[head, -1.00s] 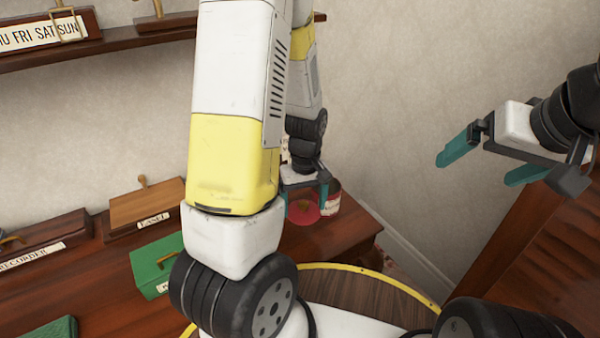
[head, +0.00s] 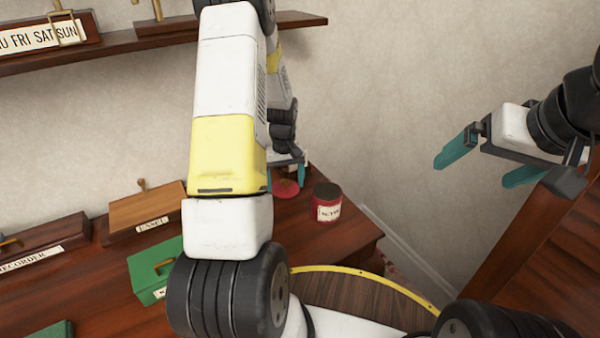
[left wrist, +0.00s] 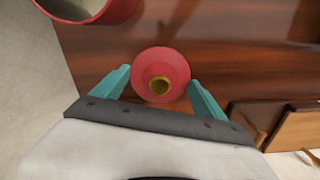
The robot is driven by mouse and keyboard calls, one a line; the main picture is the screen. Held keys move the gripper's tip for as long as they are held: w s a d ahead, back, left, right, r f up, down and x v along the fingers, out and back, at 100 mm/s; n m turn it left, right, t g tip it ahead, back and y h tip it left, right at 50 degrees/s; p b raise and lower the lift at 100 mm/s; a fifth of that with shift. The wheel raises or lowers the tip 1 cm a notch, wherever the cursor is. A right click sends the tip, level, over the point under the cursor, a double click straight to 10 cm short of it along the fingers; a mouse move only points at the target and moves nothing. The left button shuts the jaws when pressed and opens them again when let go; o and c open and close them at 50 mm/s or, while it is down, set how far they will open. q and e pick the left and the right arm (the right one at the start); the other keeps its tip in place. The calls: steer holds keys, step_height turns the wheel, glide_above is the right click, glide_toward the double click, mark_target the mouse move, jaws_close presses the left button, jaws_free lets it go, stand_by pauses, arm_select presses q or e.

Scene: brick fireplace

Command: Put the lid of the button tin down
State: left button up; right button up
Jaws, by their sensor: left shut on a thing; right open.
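The button tin (head: 327,208) is a red, dark-topped can with a pale label, upright near the right end of the wooden desk. Its red rim shows at the top left of the left wrist view (left wrist: 104,13). The lid (head: 286,190) is a red disc with a brass-coloured knob, seen from above in the left wrist view (left wrist: 148,66). My left gripper (left wrist: 160,82) is shut on the lid, left of the tin and apart from it. I cannot tell whether the lid touches the desk. My right gripper (head: 490,166) is open and empty, in the air at the right.
The desk (head: 318,238) has bare wood around the tin. A green box (head: 150,262), a wooden box (head: 145,208) and another labelled box (head: 40,240) stand to the left. A wall shelf (head: 110,45) runs above. My left arm hides part of the desk.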

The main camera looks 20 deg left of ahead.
mark_target(285, 188)
arm_select(q)
steer(key=shift+w+a+f, duration=0.15)
steer(key=shift+w, duration=0.3)
steer(key=shift+f, duration=1.6)
steer(key=shift+f, duration=0.1)
steer(key=o, duration=1.2)
steer(key=shift+o, duration=0.2)
